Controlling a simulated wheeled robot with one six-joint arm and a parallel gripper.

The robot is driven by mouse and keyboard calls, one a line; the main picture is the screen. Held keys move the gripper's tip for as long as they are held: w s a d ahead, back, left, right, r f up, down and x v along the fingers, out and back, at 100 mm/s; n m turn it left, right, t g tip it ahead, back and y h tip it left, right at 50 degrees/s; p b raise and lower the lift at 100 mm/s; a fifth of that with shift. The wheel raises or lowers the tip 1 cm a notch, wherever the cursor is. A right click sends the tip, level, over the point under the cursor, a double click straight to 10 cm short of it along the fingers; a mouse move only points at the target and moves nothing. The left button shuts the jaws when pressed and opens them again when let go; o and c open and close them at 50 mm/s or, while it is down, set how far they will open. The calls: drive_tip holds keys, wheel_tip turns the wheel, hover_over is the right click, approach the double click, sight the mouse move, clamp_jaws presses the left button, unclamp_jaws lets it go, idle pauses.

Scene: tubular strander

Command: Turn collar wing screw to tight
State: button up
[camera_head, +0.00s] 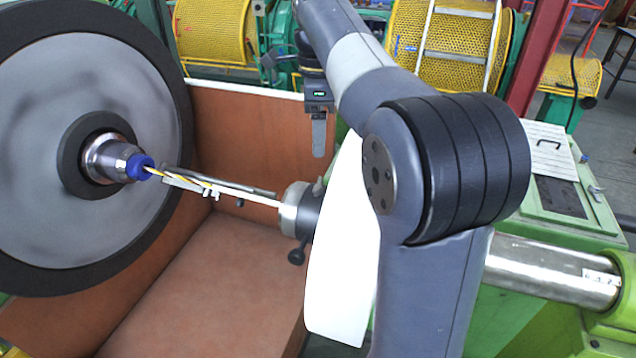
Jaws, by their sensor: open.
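The collar (306,210) is a light metal and dark grey ring on the shaft line at the picture's middle. A black knob (297,256) hangs below the collar. How tight the screw sits cannot be told. My arm hides what lies right of the collar.
A large grey disc with a dark rim (60,200) stands left. A thin rod with strands (240,195) runs from its blue-tipped hub (138,166) to the collar. A brown box-like guard (215,290) lies below. A white curved panel (343,250) stands close right of the collar.

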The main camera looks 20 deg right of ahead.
sight(318, 182)
drive_tip(key=f+m, duration=0.1)
drive_tip(key=f, duration=0.2)
drive_tip(key=f+m, duration=0.1)
drive_tip(key=f, duration=0.2)
drive_tip(key=f+b, duration=0.1)
drive_tip(key=f, duration=0.3)
drive_tip(key=shift+s+a+f+m+t, duration=0.1)
drive_tip(key=shift+s+m+t, duration=0.2)
drive_tip(key=shift+m, duration=0.1)
drive_tip(key=c, duration=1)
drive_tip(key=shift+m+p, duration=0.4)
drive_tip(key=shift+m, duration=0.2)
